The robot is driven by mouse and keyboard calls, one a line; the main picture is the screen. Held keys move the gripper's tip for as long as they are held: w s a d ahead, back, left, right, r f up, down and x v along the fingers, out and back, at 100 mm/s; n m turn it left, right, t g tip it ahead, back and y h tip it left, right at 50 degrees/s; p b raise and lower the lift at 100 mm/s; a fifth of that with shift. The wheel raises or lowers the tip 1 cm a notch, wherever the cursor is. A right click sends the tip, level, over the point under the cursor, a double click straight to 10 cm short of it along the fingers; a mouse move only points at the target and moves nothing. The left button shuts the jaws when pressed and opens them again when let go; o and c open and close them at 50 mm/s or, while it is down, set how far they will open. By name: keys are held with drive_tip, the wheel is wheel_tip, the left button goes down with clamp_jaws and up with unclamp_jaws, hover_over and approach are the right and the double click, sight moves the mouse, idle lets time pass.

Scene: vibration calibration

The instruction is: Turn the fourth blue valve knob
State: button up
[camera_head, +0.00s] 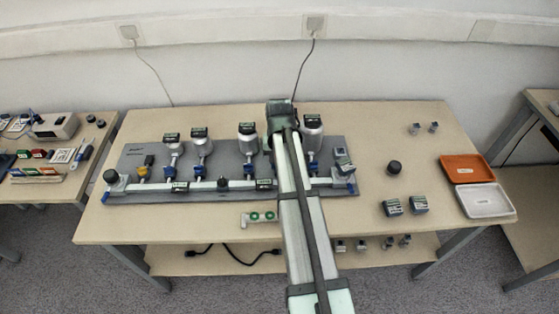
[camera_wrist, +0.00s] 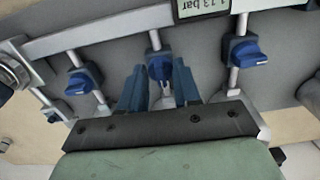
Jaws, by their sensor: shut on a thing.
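In the wrist view a blue valve knob (camera_wrist: 159,66) sits on its pipe between the two blue fingers of my gripper (camera_wrist: 161,72), which is shut on it. Another blue knob (camera_wrist: 247,52) is to the right and one more (camera_wrist: 80,83) to the left, both apart from the fingers. In the head view the manifold panel (camera_head: 135,160) carries a row of blue valves below vessels, among them the third blue knob (camera_head: 248,168) left of my arm and one (camera_head: 312,168) right of it. My arm hides the gripped knob and the fingertips there.
A pressure display (camera_wrist: 205,6) is close to the gripped knob. On the table are a holder with green rings (camera_head: 260,217), a black round part (camera_head: 394,168), small blocks (camera_head: 391,207), an orange tray (camera_head: 450,160) and a white tray (camera_head: 511,212). The right front table is mostly clear.

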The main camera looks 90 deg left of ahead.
drive_tip(key=o, duration=1)
drive_tip(key=shift+r, duration=0.15)
wheel_tip(320, 180, up, 14)
drive_tip(key=shift+f, duration=0.25)
idle(0.5)
